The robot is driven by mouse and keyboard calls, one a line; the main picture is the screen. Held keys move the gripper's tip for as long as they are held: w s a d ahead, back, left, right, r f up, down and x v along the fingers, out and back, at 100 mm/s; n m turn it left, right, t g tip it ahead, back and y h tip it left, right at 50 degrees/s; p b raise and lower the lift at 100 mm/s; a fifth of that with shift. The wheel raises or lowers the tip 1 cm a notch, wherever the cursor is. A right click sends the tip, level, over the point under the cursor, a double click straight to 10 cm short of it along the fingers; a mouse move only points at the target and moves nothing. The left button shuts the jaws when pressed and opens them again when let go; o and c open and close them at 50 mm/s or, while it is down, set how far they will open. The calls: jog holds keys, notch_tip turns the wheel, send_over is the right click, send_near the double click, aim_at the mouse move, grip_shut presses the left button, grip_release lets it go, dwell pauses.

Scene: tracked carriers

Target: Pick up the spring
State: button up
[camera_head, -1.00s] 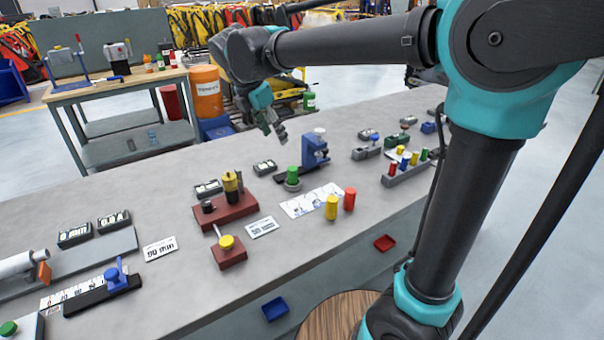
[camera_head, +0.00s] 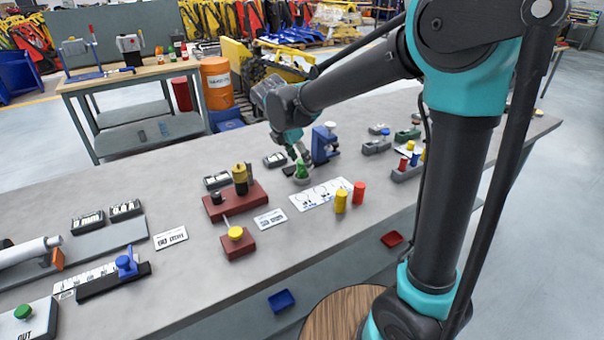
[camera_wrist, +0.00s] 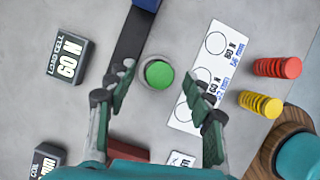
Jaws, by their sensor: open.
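A green round piece, seen as a short upright spring-like cylinder (camera_head: 302,172), stands on a small grey round base on the table. In the wrist view the green piece (camera_wrist: 159,74) shows from above as a disc between my fingers, apart from both. My gripper (camera_head: 298,154) is open and empty, pointing down just above it; its spread fingers also show in the wrist view (camera_wrist: 160,80). A yellow ribbed spring (camera_head: 341,201) and a red ribbed spring (camera_head: 359,192) stand to the right, by the front edge.
A blue press-like stand (camera_head: 322,143) is close behind the green piece. A white card with printed circles (camera_head: 313,197) lies beside it. Dark labelled blocks (camera_wrist: 66,58) and a dark red fixture (camera_head: 218,207) are to the left. A rack of coloured pieces is to the right, partly behind my arm.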

jog(key=shift+x, duration=1.15)
grip_shut()
